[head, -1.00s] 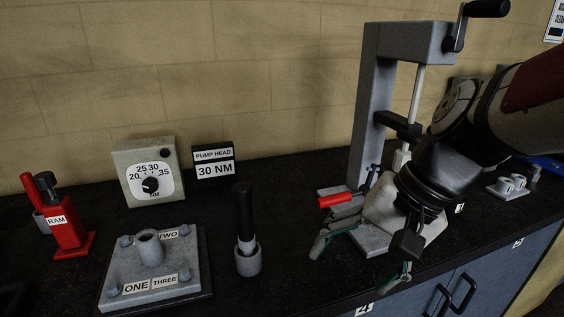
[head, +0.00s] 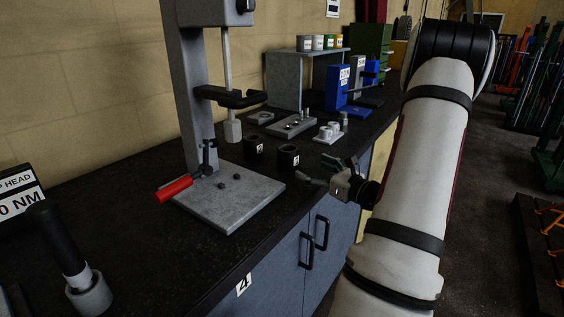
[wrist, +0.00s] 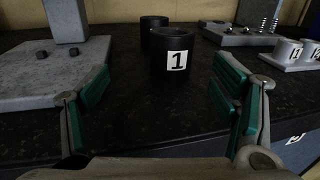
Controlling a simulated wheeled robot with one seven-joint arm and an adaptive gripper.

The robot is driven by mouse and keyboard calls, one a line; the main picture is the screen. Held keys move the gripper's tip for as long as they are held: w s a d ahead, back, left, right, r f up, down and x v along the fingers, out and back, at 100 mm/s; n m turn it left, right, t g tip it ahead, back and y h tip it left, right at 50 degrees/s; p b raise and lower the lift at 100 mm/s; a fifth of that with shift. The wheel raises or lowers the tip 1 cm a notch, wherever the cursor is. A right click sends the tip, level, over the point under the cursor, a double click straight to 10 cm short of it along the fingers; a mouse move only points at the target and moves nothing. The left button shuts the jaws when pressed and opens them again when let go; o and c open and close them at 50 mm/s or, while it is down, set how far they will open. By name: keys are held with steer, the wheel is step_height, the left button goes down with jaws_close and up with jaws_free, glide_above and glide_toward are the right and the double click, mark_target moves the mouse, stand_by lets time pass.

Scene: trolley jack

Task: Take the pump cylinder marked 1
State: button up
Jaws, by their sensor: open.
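The pump cylinder marked 1 (wrist: 173,52) is a short black upright cylinder with a white label, standing on the dark bench ahead of my gripper in the wrist view. In the head view it appears to be the nearer of two black cylinders (head: 288,157), but its number is too small to read there. A second black cylinder (wrist: 151,28) stands behind it, partly hidden; it also shows in the head view (head: 254,145). My gripper (head: 332,173) is open and empty at the bench's front edge. Its green-padded fingers (wrist: 163,84) are spread left and right, short of the cylinder.
The press base plate (head: 232,195) with a red handle (head: 174,189) lies left of the cylinders. A small plate with light cylinders (head: 329,132) and a grey tray of parts (head: 291,125) lie to the right and behind. Clear bench lies between my fingers and the cylinder.

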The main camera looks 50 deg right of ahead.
mark_target(293, 156)
steer(key=shift+m+h, duration=0.4)
steer(key=w+d, duration=0.1)
steer(key=w, duration=0.3)
steer(key=w+d, duration=0.1)
steer(key=w, duration=0.1)
steer(key=shift+w+d+f, duration=0.15)
steer(key=shift+d+f, duration=0.1)
steer(key=shift+d, duration=0.05)
steer(key=shift+w+d, duration=0.2)
steer(key=shift+w, duration=0.9)
steer(key=shift+w+d, duration=0.2)
steer(key=shift+w, duration=0.85)
steer(key=shift+w+d, duration=0.2)
steer(key=shift+w, duration=0.9)
steer(key=shift+c, duration=0.4)
jaws_close()
steer(key=shift+r, duration=0.1)
